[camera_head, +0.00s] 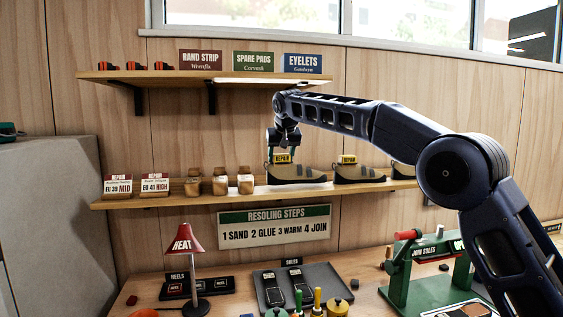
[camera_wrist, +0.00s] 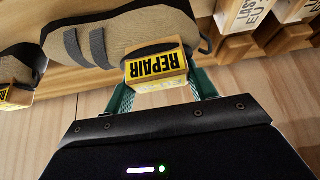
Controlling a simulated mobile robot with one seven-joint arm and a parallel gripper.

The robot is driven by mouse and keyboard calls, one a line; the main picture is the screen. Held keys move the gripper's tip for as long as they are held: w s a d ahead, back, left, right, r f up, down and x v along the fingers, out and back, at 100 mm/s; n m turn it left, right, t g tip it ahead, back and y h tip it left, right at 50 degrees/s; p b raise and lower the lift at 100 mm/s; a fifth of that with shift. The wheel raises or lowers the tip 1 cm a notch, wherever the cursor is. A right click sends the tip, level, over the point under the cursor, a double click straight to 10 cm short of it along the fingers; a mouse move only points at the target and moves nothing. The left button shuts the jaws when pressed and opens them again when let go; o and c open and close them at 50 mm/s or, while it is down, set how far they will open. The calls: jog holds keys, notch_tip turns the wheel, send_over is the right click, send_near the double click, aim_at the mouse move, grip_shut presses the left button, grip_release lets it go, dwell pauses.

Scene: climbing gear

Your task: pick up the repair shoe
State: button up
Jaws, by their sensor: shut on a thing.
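The repair shoe (camera_head: 296,173) is tan with a dark sole and rests on, or just above, the lower wall shelf. It bears a yellow REPAIR tag, which also shows in the wrist view (camera_wrist: 155,66). My gripper (camera_head: 282,151) comes down from above at the tag end of the shoe. In the wrist view my gripper (camera_wrist: 163,82) has its green fingers on both sides of the tag block, shut on it. The shoe's tan upper with grey straps (camera_wrist: 110,42) fills the top of that view. Whether the sole touches the shelf is unclear.
Another shoe with a REPAIR tag (camera_head: 358,174) stands just to the right on the lower shelf (camera_head: 140,202). Several wooden lasts, one of them here (camera_head: 220,182), stand to the left. The upper shelf (camera_head: 180,76) is above. The workbench below holds a red lamp (camera_head: 185,242) and a sole tray (camera_head: 335,279).

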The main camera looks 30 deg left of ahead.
jog(key=shift+r, duration=2.7)
jog(key=s+d, duration=1.3)
jog(key=w+d+f, duration=0.4)
jog(key=w+d, duration=0.5)
jog(key=w+d+f, duration=0.4)
jog(key=w+d, duration=0.4)
jog(key=w, duration=0.2)
jog(key=w+d+f+m, duration=0.1)
jog(key=w+d+f, duration=0.25)
jog(key=d, duration=0.35)
jog(key=w+d+f, duration=0.2)
jog(key=w+d, duration=0.2)
jog(key=d, duration=0.4)
jog(key=w+d+f+m, duration=0.1)
jog(key=w+d+f, duration=0.1)
jog(key=w+d, duration=0.35)
jog(key=s+d+f, duration=0.1)
jog(key=d+f, duration=0.5)
jog(key=d, duration=0.2)
jog(key=s+f+n, duration=0.1)
jog(key=s+f, duration=0.2)
jog(key=f, duration=0.8)
jog(key=s+f, duration=0.4)
jog(key=f, duration=0.8)
jog(key=shift+f+n, duration=0.25)
jog(key=shift+n, duration=0.15)
jog(key=shift+s+f, duration=0.1)
